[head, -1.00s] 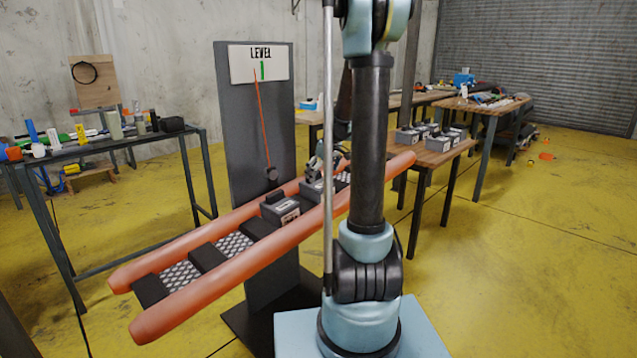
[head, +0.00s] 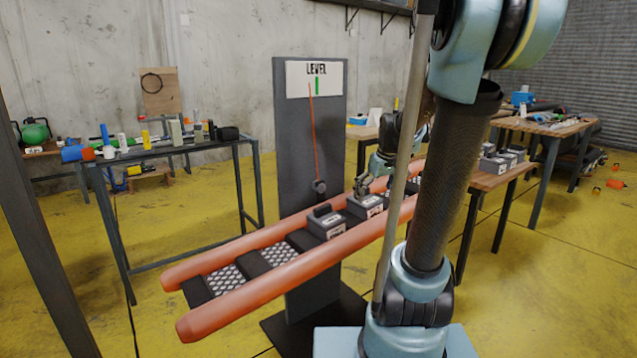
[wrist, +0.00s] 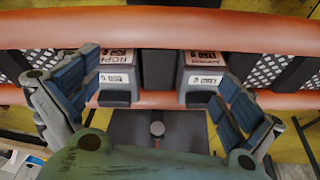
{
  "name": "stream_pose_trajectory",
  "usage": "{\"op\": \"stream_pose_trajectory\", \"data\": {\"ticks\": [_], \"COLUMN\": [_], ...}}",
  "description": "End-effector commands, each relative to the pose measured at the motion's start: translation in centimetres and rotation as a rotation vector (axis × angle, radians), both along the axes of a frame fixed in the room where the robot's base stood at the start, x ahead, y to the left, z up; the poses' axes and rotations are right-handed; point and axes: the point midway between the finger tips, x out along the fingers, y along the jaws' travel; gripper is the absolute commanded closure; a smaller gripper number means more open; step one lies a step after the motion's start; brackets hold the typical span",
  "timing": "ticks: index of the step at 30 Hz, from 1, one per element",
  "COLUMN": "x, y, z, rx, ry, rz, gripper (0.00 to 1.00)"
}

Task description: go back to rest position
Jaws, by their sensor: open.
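My gripper (head: 372,178) is open and empty, just above the orange inflatable boat (head: 262,279). In the wrist view its blue-padded fingers (wrist: 158,98) are spread wide. Two grey labelled blocks with black handles sit side by side on the boat: one nearer the middle (head: 327,224) and one below my gripper (head: 366,207). They also show between the fingers in the wrist view, at left (wrist: 115,78) and right (wrist: 203,78). The boat tilts in the picture, its left end lower. My arm hides part of its right side.
A grey upright panel with a LEVEL sign (head: 314,79) stands behind the boat; its orange needle (head: 314,135) points slightly left of the green mark. A cluttered table (head: 170,152) stands left. More grey blocks (head: 495,162) sit on a wooden table at right.

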Motion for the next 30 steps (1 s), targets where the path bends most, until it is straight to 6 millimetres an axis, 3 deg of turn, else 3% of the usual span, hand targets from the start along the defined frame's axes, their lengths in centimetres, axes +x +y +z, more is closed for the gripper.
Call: {"op": "stream_pose_trajectory", "data": {"ticks": [3,18,24,30], "x": [-3.7,-17.1,-21.6,-24.4], "y": [0.3,0.6,0.4,0.3], "z": [-0.2,-3.8,-6.3,-8.2], "rx": [0.002,0.005,0.002,-0.001], "ry": [0.020,0.091,0.114,0.129], "rz": [-0.047,-0.253,-0.336,-0.396], "gripper": [0.00,0.00,0.00,0.00]}}
